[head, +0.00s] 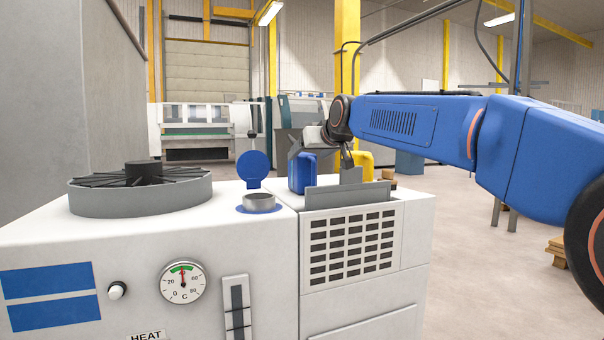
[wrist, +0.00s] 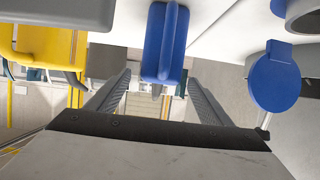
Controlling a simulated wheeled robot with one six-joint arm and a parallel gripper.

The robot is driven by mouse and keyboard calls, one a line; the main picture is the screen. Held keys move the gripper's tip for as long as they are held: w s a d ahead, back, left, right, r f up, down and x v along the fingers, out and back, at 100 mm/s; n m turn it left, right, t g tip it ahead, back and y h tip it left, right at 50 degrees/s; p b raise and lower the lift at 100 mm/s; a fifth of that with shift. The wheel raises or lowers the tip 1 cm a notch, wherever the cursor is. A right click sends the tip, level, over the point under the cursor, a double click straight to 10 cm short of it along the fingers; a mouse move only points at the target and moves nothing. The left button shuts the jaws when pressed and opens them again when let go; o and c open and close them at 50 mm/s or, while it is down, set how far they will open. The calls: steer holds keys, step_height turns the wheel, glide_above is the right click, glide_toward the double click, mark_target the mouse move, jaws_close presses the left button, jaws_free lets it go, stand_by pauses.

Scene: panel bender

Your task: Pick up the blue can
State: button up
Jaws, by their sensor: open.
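The blue can (head: 302,174) stands upright on the white machine top, behind the grey tray edge. In the wrist view the blue can (wrist: 165,42) with its handle is at the top centre, in line with the gap between the fingers. My gripper (head: 320,152) is just above and beside the can in the head view, partly hidden by its own wrist. In the wrist view my gripper (wrist: 160,80) is open, one finger on each side of the can's line. I cannot tell whether either finger touches it.
A yellow can (head: 363,164) stands to the right of the blue can, and shows at left in the wrist view (wrist: 40,45). An open filler neck (head: 259,202) with a raised blue cap (head: 253,168) is to the left. A round fan (head: 140,190) lies further left.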

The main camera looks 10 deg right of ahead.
steer(key=shift+r+x, duration=0.15)
steer(key=shift+x, duration=1.45)
steer(key=shift+r+x, duration=0.15)
steer(key=shift+x, duration=1.45)
steer(key=shift+w+r, duration=0.1)
steer(key=shift+w, duration=0.05)
steer(key=c, duration=1.5)
